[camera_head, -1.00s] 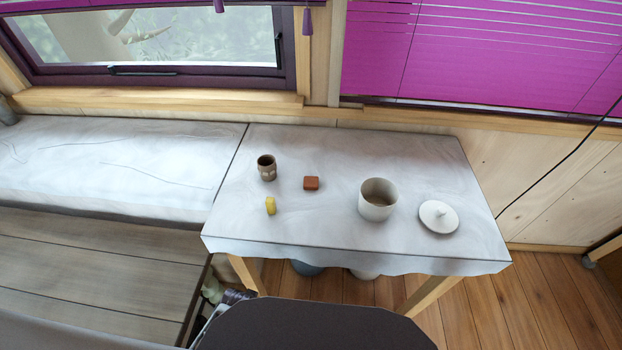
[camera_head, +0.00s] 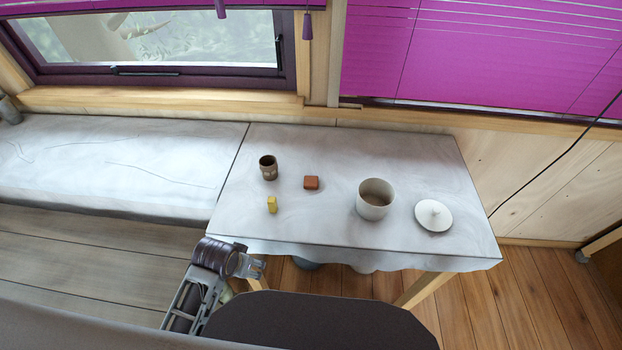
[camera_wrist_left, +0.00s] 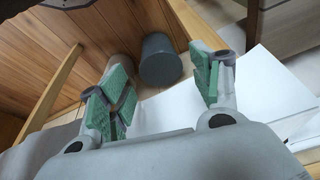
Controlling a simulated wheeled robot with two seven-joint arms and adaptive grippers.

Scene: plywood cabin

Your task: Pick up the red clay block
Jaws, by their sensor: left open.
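The red clay block (camera_head: 311,182) lies on the white-clothed table (camera_head: 330,229), between a small brown cup and a pale pot in the head view. My left gripper (camera_head: 258,268) is low at the table's front left corner, nearer to me than the block and apart from it. In the left wrist view its green-padded fingers (camera_wrist_left: 165,88) are spread with nothing between them. The block does not show in the left wrist view. My right gripper is not in view.
A brown cup (camera_head: 268,167), a yellow block (camera_head: 272,204), a pale pot (camera_head: 374,199) and a white lid (camera_head: 433,215) stand around the block. A dark grey container (camera_wrist_left: 160,60) is on the floor under the table. A bench (camera_head: 100,160) adjoins the table's left side.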

